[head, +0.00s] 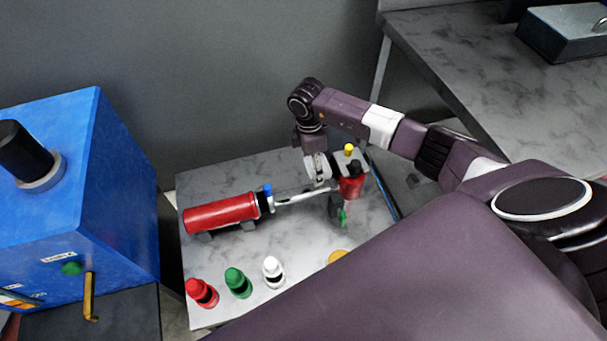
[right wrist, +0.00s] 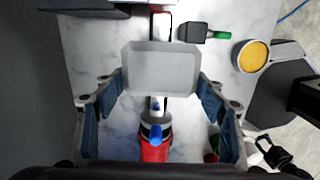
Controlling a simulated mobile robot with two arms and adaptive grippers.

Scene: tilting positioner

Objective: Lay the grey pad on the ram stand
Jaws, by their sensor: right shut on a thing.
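The grey pad (right wrist: 160,68) is a flat, light slab with cut corners, seen in the right wrist view. My right gripper (right wrist: 162,92) is shut on it, with blue-lined fingers at its left and right edges. In the head view this gripper (head: 319,172) is over the right part of the marble-topped table, and the pad is hard to make out. A red ram (head: 222,213) with a blue knob lies on dark supports (head: 248,226), its rod reaching right below the gripper. The pad covers part of the rod in the wrist view. I cannot tell which part is the ram stand.
A dark block with a green tip (head: 343,217) is beside the rod. Red (head: 202,292), green (head: 237,282) and white (head: 273,271) bottles line the front. A blue cabinet (head: 110,190) is left.

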